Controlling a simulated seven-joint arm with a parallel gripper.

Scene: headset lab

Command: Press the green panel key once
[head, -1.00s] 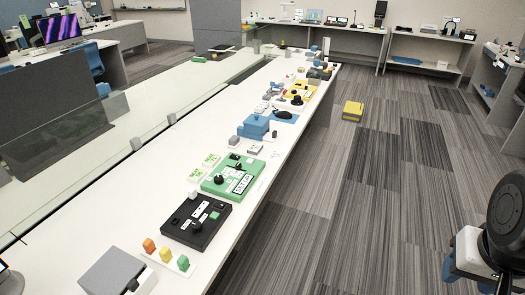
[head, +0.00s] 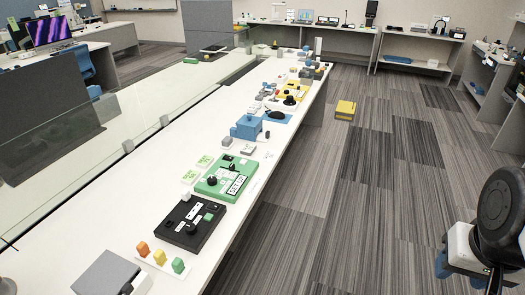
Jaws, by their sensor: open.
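A green panel (head: 211,188) with a black knob and white labelled strips lies on the long white bench. In front of it lies a black panel (head: 180,236) with a dark knob, white strips and a small green square key (head: 208,217) near its right edge. I cannot tell which of these the task's key belongs to. My gripper (head: 457,272), white with blue fingers, is at the lower right over the floor, partly hidden by my black arm link. It is open, apart from the bench and touching neither panel.
Orange, yellow and green blocks (head: 160,257) stand on a white strip near the bench's front. A grey box (head: 105,272) is left of them. A blue box (head: 248,127) stands farther back. A yellow box (head: 345,109) lies on the floor. Floor between bench and gripper is clear.

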